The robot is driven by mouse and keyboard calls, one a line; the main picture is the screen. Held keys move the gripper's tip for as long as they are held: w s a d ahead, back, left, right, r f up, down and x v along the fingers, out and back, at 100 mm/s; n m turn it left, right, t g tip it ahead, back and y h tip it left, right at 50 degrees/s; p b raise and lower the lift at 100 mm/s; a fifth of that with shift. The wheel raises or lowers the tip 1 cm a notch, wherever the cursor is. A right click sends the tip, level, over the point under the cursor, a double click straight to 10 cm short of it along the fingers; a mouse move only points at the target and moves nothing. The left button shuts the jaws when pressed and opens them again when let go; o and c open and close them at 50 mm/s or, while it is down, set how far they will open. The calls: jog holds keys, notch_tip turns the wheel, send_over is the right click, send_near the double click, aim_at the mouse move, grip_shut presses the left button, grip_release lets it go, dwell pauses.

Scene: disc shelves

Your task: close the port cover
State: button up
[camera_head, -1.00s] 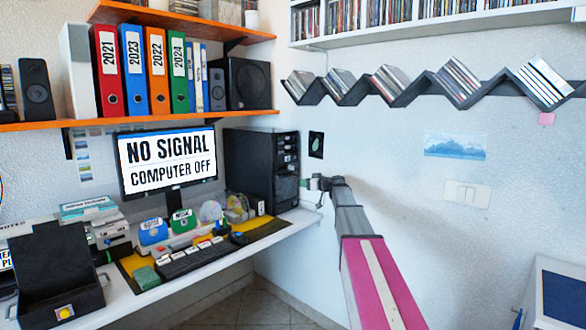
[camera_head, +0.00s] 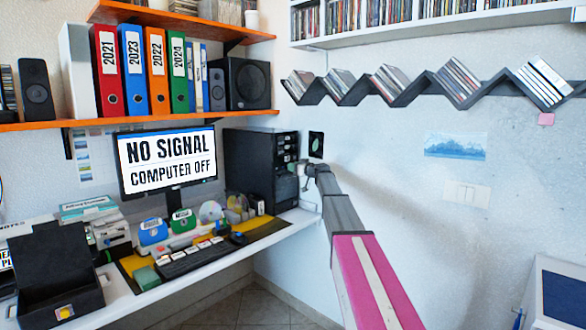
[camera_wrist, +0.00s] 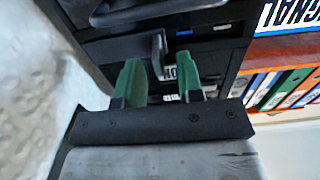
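The black computer tower (camera_head: 250,165) stands at the right end of the desk. Its front fills the upper part of the wrist view (camera_wrist: 225,45). A small grey flap (camera_wrist: 158,52), which looks like the port cover, sticks out from this front, beside a white label with dark letters. My gripper (camera_wrist: 158,72) has its two green fingers apart, one on each side of the flap. I cannot tell whether either finger touches it. In the head view my gripper (camera_head: 302,168) is small, at the tower's front, and hides the flap there.
The white wall (camera_head: 400,230) is close on the right of my arm. The desk (camera_head: 215,250) holds a keyboard, small boxes and a monitor (camera_head: 166,160). An orange shelf (camera_head: 150,121) with binders hangs above. A zigzag disc shelf (camera_head: 400,90) is on the wall.

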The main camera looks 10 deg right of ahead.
aim_at(275, 168)
jog(key=shift+w+a, duration=0.35)
jog(key=shift+w, duration=0.05)
grip_shut()
jog(key=s+a, duration=0.2)
jog(key=a, duration=0.1)
jog(key=s+a, duration=0.3)
jog(key=shift+s+a, duration=0.3)
grip_release()
jog(key=shift+s, duration=0.1)
